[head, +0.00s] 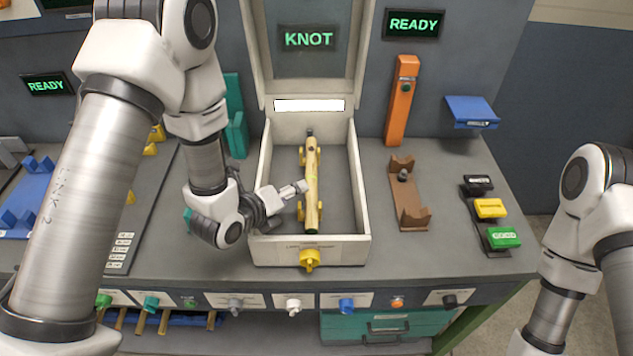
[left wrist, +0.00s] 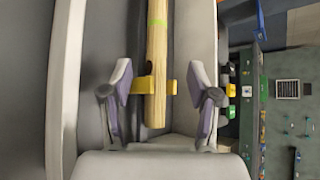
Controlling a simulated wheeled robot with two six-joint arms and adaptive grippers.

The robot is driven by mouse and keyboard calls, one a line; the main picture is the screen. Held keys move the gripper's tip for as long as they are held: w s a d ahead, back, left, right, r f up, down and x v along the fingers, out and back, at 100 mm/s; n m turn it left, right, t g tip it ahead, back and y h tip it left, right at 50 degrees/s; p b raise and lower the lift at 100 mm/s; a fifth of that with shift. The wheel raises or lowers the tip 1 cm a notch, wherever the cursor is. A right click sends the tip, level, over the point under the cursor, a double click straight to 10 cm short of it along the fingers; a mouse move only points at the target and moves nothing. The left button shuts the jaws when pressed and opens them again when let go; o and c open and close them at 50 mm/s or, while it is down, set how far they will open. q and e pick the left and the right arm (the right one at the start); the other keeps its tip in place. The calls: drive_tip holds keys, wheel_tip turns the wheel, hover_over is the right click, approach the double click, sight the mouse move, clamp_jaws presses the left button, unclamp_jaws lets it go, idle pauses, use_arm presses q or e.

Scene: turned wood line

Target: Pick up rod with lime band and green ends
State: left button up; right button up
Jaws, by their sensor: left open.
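A pale wooden rod (head: 312,190) lies lengthwise inside the open box (head: 357,200), resting on yellow supports (head: 301,210). A lime band shows near its middle in the left wrist view, where the rod (left wrist: 157,70) runs up from a yellow support (left wrist: 140,86). Its far end looks dark in the head view and its near end slightly greenish, too small to be sure. My left gripper (head: 298,189) is open at the rod; in the left wrist view its fingers (left wrist: 162,92) stand on either side of the rod, apart from it. My right gripper is out of view.
The box has upright walls close around the rod and a raised lid marked KNOT (head: 308,39). A brown cradle (head: 408,193) and an orange post (head: 402,100) stand to its right. Yellow and green switches (head: 490,208) sit farther right. Knobs line the bench front.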

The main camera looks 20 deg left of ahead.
sight(311, 181)
use_arm(q)
drive_tip(key=p+x, duration=0.3)
drive_tip(key=x, duration=0.4)
drive_tip(key=shift+w+f+p, duration=0.2)
drive_tip(key=shift+f+p, duration=0.15)
drive_tip(key=shift+w+d+f, duration=0.15)
drive_tip(key=shift+w+f, duration=0.05)
drive_tip(key=shift+f, duration=0.05)
clamp_jaws()
